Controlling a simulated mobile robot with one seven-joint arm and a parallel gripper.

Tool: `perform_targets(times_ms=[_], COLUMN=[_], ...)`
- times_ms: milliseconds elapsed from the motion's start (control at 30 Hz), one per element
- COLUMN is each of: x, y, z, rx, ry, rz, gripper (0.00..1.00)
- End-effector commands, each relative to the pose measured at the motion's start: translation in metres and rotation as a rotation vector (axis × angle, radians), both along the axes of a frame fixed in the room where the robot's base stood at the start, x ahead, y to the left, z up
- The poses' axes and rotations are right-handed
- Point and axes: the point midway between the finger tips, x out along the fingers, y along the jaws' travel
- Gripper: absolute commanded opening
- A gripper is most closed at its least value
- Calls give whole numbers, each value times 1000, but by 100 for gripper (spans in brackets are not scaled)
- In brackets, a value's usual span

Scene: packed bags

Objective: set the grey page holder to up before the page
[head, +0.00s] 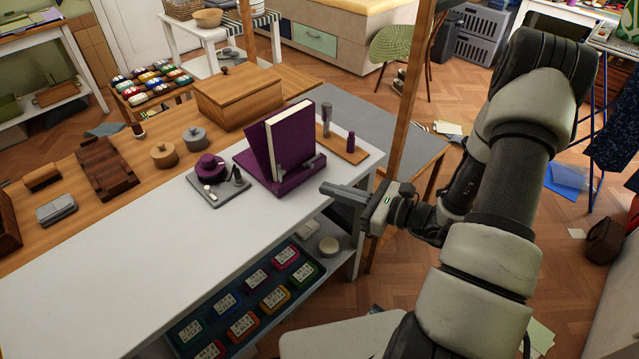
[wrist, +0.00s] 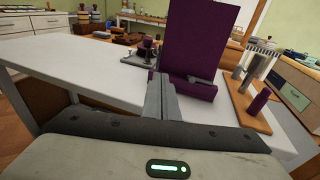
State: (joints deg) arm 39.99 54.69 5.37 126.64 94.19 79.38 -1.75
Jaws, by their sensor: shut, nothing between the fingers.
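The purple book stand (head: 287,182) is on the white tabletop with a purple-covered book (head: 291,136) leaning upright on it, its cream page edge showing. A small grey page holder (head: 309,163) is low on the stand's front ledge, in front of the book. It also shows as a small grey piece in the wrist view (wrist: 198,79); its exact angle is hard to tell. My gripper (head: 326,189) is shut and empty, just right of and in front of the stand, apart from it. In the wrist view the closed fingers (wrist: 160,82) point toward the stand's left part.
A grey tray (head: 217,190) with a purple lidded pot stands left of the stand. A wooden board (head: 342,145) with a grey and a purple cylinder is behind right. A wooden post (head: 405,100) rises behind. The front white tabletop (head: 150,270) is clear.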

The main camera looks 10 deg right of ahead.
Motion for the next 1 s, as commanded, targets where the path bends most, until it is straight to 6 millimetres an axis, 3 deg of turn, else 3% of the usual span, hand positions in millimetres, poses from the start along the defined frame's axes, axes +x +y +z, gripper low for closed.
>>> perform_targets(times_ms=[33,100,367,767,1000], x=[4,9,16,19,45], y=[-10,-22,-46,-45,-26], z=[-16,-29,-52,-52,-53], rx=[45,92,169,170,170], ry=[16,29,51,51,49], rz=[-62,-138,-274,-275,-271], gripper=[0,0,0,0,0])
